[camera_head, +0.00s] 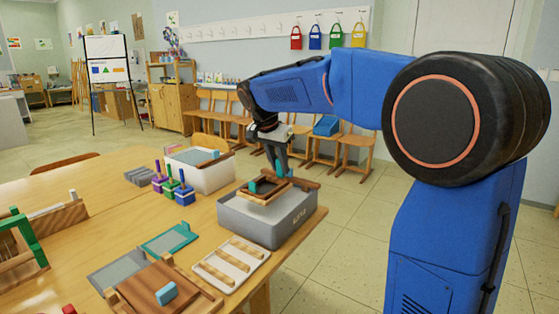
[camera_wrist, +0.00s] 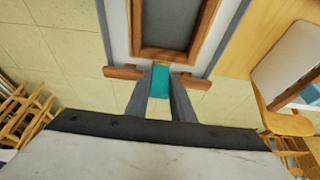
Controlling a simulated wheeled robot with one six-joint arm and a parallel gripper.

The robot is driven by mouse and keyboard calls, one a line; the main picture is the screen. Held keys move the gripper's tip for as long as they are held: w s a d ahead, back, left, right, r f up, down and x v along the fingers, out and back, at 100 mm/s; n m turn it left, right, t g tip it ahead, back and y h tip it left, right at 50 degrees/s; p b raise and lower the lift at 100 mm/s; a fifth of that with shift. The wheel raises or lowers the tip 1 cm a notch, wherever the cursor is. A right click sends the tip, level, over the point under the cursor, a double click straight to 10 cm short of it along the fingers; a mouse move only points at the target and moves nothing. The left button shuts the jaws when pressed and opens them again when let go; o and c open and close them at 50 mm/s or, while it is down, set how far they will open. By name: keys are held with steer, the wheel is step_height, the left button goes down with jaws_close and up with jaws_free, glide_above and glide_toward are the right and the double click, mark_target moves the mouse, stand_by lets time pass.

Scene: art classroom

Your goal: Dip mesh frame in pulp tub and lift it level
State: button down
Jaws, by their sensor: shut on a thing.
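The grey pulp tub (camera_head: 272,232) stands on the table at its right end. The wooden mesh frame (camera_head: 263,197) is over the tub's opening, about at rim height and roughly level; I cannot tell if it touches the pulp or rim. In the wrist view the frame's brown wooden border (camera_wrist: 138,50) surrounds a grey surface (camera_wrist: 168,22), inside the pale tub rim (camera_wrist: 116,30). My gripper (camera_head: 283,172) is shut on the frame's teal grip, and the fingers (camera_wrist: 160,88) sit either side of that teal grip (camera_wrist: 160,73). The frame's underside is hidden.
A white tub (camera_head: 207,180) stands behind, beside coloured handled tools (camera_head: 185,193). A teal-edged screen (camera_head: 169,240), a slatted white tray (camera_head: 231,265) and a wooden board (camera_head: 160,289) lie in front. Wooden chairs (camera_head: 352,152) line the wall. The floor right of the table is clear.

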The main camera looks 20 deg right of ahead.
mark_target(279, 184)
steer(key=shift+f, duration=3.6)
steer(key=shift+r, duration=3.45)
steer(key=shift+r, duration=2.55)
